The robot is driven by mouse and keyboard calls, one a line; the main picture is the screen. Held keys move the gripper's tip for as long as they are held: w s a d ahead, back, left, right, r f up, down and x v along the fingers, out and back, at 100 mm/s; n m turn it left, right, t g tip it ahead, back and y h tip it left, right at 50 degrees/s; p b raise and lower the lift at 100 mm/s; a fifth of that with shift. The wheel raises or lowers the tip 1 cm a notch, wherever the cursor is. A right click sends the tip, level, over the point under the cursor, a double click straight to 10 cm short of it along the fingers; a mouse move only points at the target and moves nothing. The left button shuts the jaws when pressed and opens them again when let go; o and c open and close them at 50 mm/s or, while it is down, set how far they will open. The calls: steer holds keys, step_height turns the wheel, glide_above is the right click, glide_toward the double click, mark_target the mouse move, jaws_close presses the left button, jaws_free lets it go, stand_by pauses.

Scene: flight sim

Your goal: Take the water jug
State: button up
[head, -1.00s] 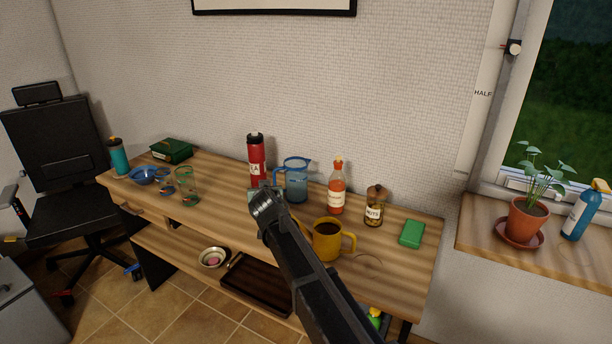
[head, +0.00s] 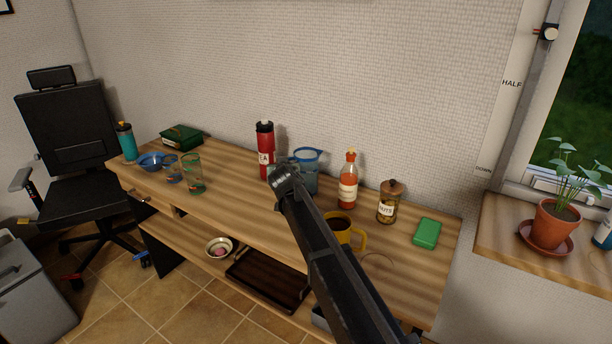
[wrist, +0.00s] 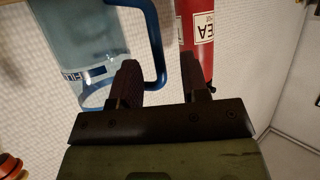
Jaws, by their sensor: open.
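The water jug (head: 312,178) is clear blue with a blue rim and handle. It stands upright at the back of the wooden table, partly hidden by my arm. In the wrist view the jug (wrist: 90,45) fills the upper left, and its blue handle (wrist: 156,45) shows between my fingers. My gripper (wrist: 160,75) is open and empty. The left finger overlaps the jug's side in the picture; I cannot tell whether it touches. In the head view my gripper (head: 283,180) is in front of the jug, slightly to its left.
A red canister (head: 265,140) stands close left of the jug, behind my right finger in the wrist view. An orange sauce bottle (head: 348,185), a nuts jar (head: 388,205), a yellow mug (head: 345,232) and a green box (head: 427,233) are to the right. Glasses (head: 192,175) stand left.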

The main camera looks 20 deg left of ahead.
steer(key=x, duration=0.3)
steer(key=shift+w+f+b, duration=0.1)
steer(key=shift+f+b, duration=0.05)
steer(key=shift+b, duration=0.25)
jaws_close()
steer(key=shift+r, duration=0.2)
